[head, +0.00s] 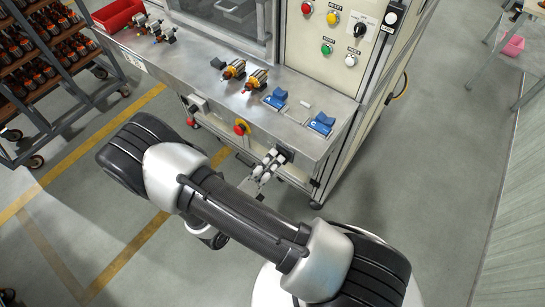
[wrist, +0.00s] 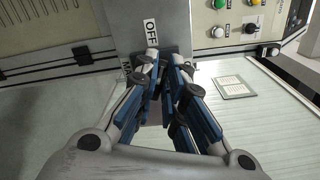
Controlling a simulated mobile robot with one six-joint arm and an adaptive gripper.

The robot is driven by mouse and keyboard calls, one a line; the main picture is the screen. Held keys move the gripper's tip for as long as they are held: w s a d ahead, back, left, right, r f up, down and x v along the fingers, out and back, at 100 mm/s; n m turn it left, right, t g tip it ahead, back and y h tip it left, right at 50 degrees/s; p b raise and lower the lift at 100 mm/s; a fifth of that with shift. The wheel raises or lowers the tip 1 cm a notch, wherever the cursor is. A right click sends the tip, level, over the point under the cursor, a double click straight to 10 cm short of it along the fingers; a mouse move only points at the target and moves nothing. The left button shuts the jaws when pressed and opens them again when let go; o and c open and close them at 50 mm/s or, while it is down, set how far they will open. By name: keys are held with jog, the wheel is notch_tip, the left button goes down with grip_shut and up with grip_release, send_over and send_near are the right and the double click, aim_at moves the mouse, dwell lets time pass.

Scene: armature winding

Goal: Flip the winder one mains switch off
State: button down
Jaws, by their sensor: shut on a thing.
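The mains switch shows in the head view as a small dark box (head: 286,154) on the front face of the bench, below the right part of its top. In the wrist view its grey plate (wrist: 172,32) carries a white OFF label (wrist: 152,31) and a partly covered second label. My gripper (head: 266,168) is at this box in the head view. In the wrist view my gripper (wrist: 165,68) has its blue-padded fingers closed in front of the plate, shut on the switch's handle. The handle is mostly hidden between the fingers, so its position cannot be told.
A red-and-yellow emergency stop (head: 241,127) is on the bench front, left of my gripper. The steel bench top (head: 200,75) holds orange armatures (head: 256,80) and blue blocks (head: 320,123). A button panel (head: 330,32) stands above. The floor at right is clear.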

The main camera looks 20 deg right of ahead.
jog(key=shift+f+n+p, duration=0.2)
jog(key=shift+n+p, duration=0.3)
jog(key=shift+n, duration=1.7)
jog(key=c, duration=1.7)
grip_release()
jog(key=shift+a, duration=0.1)
jog(key=v, duration=1.2)
